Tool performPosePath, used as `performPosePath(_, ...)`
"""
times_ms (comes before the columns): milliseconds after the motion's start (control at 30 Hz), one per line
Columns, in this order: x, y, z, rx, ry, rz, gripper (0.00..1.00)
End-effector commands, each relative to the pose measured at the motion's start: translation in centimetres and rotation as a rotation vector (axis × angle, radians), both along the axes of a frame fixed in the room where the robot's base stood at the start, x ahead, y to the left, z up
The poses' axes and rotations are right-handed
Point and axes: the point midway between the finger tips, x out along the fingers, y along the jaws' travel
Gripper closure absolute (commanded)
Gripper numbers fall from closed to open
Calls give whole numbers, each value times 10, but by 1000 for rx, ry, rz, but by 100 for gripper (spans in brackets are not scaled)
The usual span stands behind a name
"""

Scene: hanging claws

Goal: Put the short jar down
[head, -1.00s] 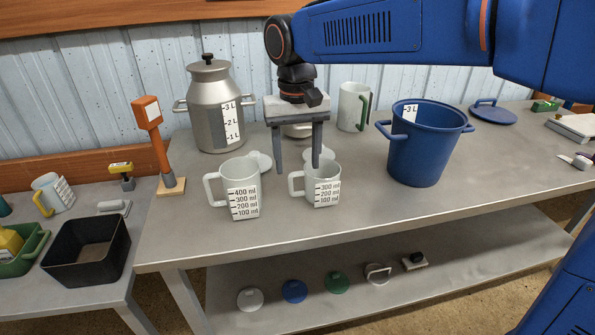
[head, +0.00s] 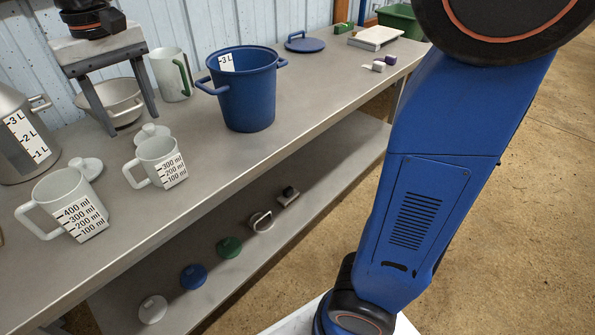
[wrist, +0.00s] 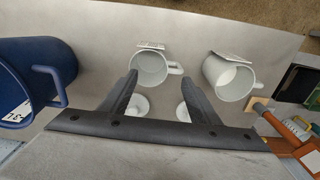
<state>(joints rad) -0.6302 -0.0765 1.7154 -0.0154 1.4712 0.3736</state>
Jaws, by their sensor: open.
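The short jar (head: 160,162), a white measuring jug marked up to 300 ml, stands upright on the grey workbench (head: 215,150). In the wrist view the short jar (wrist: 150,68) shows its open top, with its handle to the right. My gripper (head: 134,123) is open and empty. In the head view its fingers show above and behind the jar, in front of a metal bowl. In the wrist view my gripper (wrist: 160,76) points toward the jar, which is apart from both fingers.
A taller white jug (head: 68,205) marked to 400 ml stands left of the short jar. White lids (head: 150,133) lie behind the jugs. A metal bowl (head: 120,100), a white jug with green handle (head: 170,75) and a blue pot (head: 247,90) stand farther back.

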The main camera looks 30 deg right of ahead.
Motion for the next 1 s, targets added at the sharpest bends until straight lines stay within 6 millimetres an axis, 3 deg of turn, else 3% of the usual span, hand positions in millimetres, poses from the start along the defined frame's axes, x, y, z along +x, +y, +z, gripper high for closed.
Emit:
performPosePath(33,-5,-22,-1,9,-14,-17,44)
performPosePath(200,-24,-89,-16,41,-70,-59,44)
performPosePath(500,-75,-187,-59,71,-177,-133,44)
performPosePath(800,-140,-258,-120,70,-292,-204,44)
performPosePath(1000,-173,-283,-157,58,-353,-239,44)
